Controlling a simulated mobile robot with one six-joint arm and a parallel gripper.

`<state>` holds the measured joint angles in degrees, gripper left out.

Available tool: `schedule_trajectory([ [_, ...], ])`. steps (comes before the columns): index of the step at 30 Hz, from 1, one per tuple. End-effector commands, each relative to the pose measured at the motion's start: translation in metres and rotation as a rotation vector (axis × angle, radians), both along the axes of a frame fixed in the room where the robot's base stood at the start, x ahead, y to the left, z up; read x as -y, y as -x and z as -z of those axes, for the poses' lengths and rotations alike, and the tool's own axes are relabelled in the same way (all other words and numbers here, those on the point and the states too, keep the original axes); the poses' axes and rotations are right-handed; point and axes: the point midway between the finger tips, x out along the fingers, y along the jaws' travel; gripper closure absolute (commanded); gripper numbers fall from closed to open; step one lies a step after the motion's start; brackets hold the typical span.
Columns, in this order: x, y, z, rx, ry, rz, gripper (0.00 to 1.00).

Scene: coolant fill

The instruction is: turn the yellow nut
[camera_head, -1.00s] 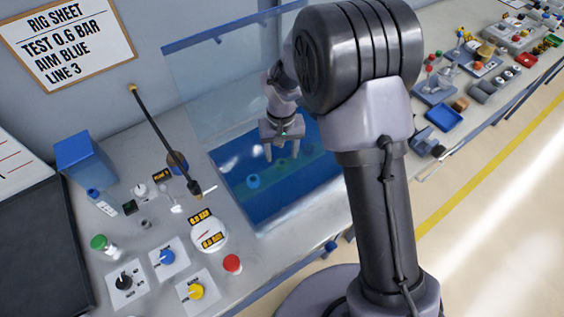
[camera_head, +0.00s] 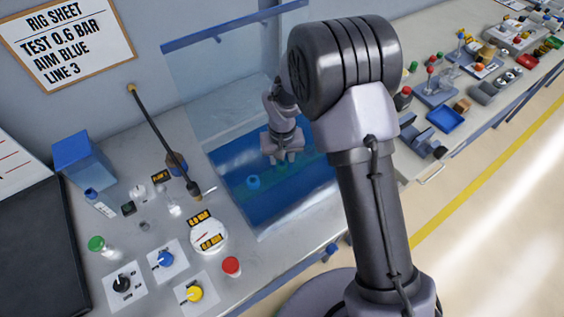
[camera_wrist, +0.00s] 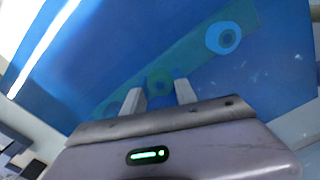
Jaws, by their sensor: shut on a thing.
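My gripper (camera_head: 283,161) reaches down into the blue tank (camera_head: 245,207). In the wrist view its two pale fingers (camera_wrist: 159,95) are shut on a round nut (camera_wrist: 160,78), which looks green through the blue tint; I take it for the yellow nut. It sits on a greenish bar (camera_wrist: 190,50). A blue nut (camera_wrist: 222,37) sits farther along the same bar and also shows in the head view (camera_head: 253,182). The fingertips are hidden in the head view.
A clear panel (camera_head: 225,95) stands behind the tank. Left of it are a gauge (camera_head: 208,236), a red cap (camera_head: 231,266), a blue knob (camera_head: 164,259), a yellow knob (camera_head: 194,293) and a black rod (camera_head: 160,135). Another bench with parts is at the right.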

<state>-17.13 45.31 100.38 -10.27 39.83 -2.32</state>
Motion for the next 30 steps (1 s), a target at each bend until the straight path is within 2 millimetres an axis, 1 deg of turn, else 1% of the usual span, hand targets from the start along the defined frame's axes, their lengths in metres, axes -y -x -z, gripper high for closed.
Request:
schedule_trajectory([
  [6, 0.0, 0.0, 0.0005, 0.0, 0.0, 0.031, 1.0],
  [11, -0.0001, -0.0003, 0.0012, 0.001, 0.0, 0.11, 1.0],
  [30, -0.0011, -0.0008, 0.0016, 0.002, -0.001, 0.687, 1.0],
])
